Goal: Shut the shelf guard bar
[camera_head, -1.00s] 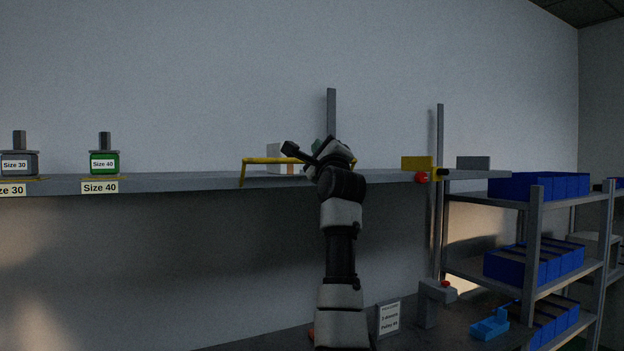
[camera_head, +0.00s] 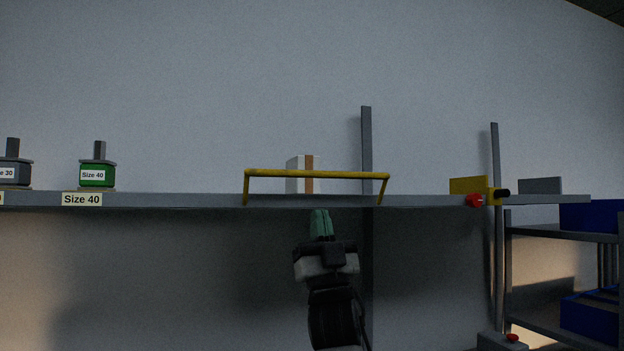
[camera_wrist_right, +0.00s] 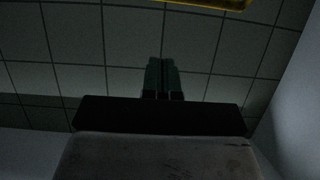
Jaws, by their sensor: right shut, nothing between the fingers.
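The yellow guard bar (camera_head: 316,174) stands across the front of the grey shelf (camera_head: 420,200), its two legs meeting the shelf's front edge. Its crossbar is above the shelf surface, in front of a white and brown box (camera_head: 300,172). Part of the yellow bar also shows at the top of the right wrist view (camera_wrist_right: 215,3). My right gripper (camera_head: 320,212) points up below the shelf's front edge, between the bar's legs and under the crossbar. Its green fingers are together and empty. In the right wrist view the fingers (camera_wrist_right: 161,65) also point up toward the bar. My left gripper is not in view.
A green Size 40 die (camera_head: 97,176) and a grey die (camera_head: 13,172) stand on the shelf at left. A yellow block with a red knob (camera_head: 475,201) is at the shelf's right part. Grey posts rise behind. Blue bins (camera_head: 590,318) sit on a rack at right.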

